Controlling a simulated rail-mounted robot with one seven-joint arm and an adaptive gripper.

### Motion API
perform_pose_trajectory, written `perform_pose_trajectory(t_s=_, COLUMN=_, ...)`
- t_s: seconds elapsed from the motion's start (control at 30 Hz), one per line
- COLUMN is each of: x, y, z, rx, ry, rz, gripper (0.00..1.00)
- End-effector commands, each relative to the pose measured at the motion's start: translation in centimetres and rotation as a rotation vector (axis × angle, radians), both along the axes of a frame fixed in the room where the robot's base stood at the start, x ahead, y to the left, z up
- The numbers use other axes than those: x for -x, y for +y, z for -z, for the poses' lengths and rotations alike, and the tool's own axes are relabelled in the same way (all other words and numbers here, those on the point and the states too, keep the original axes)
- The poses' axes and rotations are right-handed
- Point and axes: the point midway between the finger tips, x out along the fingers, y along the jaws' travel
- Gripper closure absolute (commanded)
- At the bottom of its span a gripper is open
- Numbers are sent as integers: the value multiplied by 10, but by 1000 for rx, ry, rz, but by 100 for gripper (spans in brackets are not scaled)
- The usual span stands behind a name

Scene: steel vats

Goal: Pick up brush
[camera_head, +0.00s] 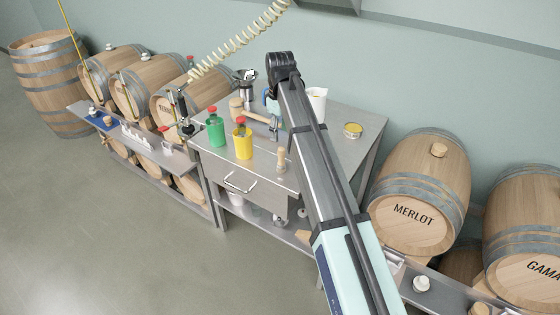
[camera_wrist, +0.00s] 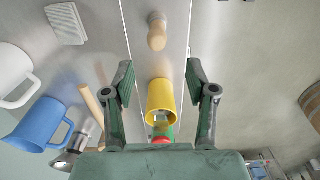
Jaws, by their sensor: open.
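A small wooden-handled object (camera_head: 281,160), which looks like the brush, stands near the front edge of the steel table (camera_head: 355,148). I cannot make out bristles. In the wrist view it is the tan, rounded piece (camera_wrist: 156,32) at top centre, beyond my fingertips and apart from them. My gripper (camera_wrist: 160,78) is open and empty, with its fingers spread on either side of a yellow bottle (camera_wrist: 161,98). I cannot tell the height between them. In the head view my arm hides the gripper and part of the tabletop.
A green bottle (camera_head: 215,128) stands beside the yellow one. A wooden-handled mallet (camera_head: 260,117), a blue jug (camera_wrist: 40,124), a white jug (camera_wrist: 12,76) and a pale block (camera_wrist: 65,23) are on the tabletop. A yellow tin (camera_head: 352,130) stands right. Barrels flank the table.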

Motion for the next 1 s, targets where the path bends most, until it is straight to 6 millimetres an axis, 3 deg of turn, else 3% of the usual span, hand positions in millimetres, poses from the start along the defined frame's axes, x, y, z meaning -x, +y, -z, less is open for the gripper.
perform_pose_trajectory(t_s=0.3, x=1, y=0, z=55, rx=0, ry=1, rz=0, gripper=43)
perform_pose_trajectory(t_s=0.67, x=-1, y=-1, z=76, rx=0, ry=0, rz=0, gripper=43)
perform_pose_trajectory(t_s=1.0, x=-2, y=-4, z=114, rx=0, ry=0, rz=0, gripper=43)
